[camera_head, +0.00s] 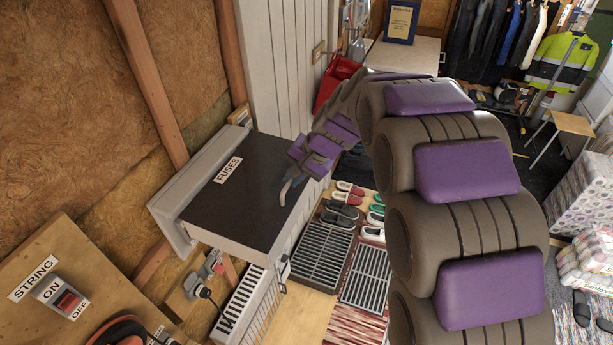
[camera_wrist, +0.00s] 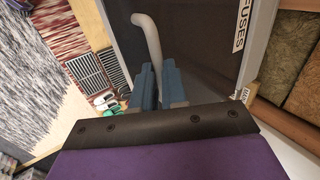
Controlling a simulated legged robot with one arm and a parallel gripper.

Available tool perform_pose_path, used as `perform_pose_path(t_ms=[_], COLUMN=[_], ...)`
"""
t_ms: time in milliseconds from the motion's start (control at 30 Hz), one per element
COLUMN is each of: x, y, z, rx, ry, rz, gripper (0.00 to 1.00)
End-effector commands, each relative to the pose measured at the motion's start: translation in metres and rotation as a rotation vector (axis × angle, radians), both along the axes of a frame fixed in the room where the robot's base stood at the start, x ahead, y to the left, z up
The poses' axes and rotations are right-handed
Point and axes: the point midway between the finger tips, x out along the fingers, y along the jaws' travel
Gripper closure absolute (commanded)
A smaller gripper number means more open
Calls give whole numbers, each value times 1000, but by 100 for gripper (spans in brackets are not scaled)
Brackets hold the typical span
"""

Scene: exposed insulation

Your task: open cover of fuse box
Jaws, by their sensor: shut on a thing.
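The fuse box cover (camera_head: 240,208) is a dark panel with a white FUSES label, on a pale box fixed to the left wall. It fills the upper right of the wrist view (camera_wrist: 200,45). A grey curved handle (camera_wrist: 151,35) stands out from the cover near its right edge in the head view. My gripper (camera_head: 291,178) is at that edge, with its blue fingers (camera_wrist: 155,88) shut on the handle. The cover looks closed on the box; its far seams are not clear.
A wooden panel with a STRING on/off switch (camera_head: 63,297) is at lower left. A plug and socket (camera_head: 203,285) and a white radiator (camera_head: 248,305) are below the box. Shoes (camera_head: 345,200) and floor grates (camera_head: 320,250) lie to the right.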

Motion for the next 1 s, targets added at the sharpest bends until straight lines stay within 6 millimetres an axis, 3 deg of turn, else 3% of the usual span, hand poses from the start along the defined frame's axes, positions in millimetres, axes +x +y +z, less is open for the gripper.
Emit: perform_pose_path(t_ms=[200, 233, 467, 1000], x=[0, 0, 0, -1], y=[9, 9, 4, -15], z=[1, 1, 1, 3], rx=[7, 7, 9, 19], ry=[-2, -3, -1, -2], rz=[4, 4, 2, -1], gripper=[100, 85, 63, 63])
